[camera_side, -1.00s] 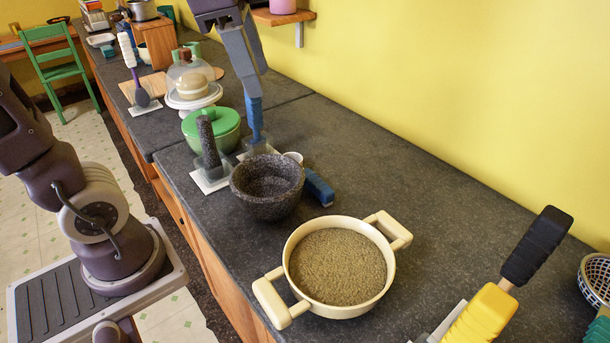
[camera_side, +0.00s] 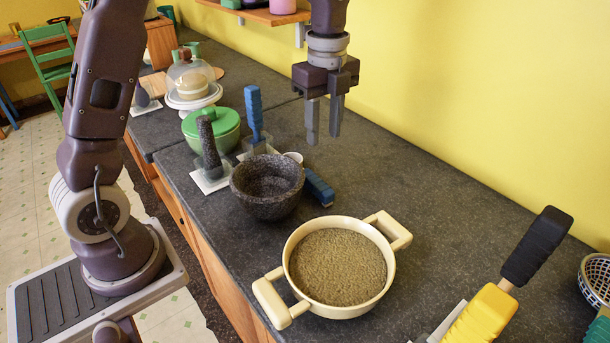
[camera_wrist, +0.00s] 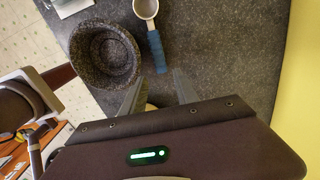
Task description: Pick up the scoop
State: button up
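The scoop lies on the dark countertop (camera_side: 430,225), just right of the stone mortar (camera_side: 266,183). Its blue handle (camera_side: 320,187) shows in the side view, with part of its pale cup (camera_side: 293,157) behind the mortar's rim. In the wrist view the round cup (camera_wrist: 146,8) is at the top edge and the blue handle (camera_wrist: 157,50) points down towards my fingers. My gripper (camera_side: 324,122) is open and empty, fingers pointing down, above the counter and apart from the scoop. In the wrist view its fingertips (camera_wrist: 158,82) stand apart near the handle's end.
A cream pot (camera_side: 337,267) of grains stands in front. Behind the mortar are a dark pestle (camera_side: 208,145) in a holder, a green lidded pot (camera_side: 211,128) and an upright blue-handled tool (camera_side: 254,115).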

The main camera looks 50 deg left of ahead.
aim_at(321, 185)
notch_tip(321, 185, down, 15)
jog(key=shift+s+d+r, duration=0.15)
jog(key=shift+r, duration=0.05)
grip_shut()
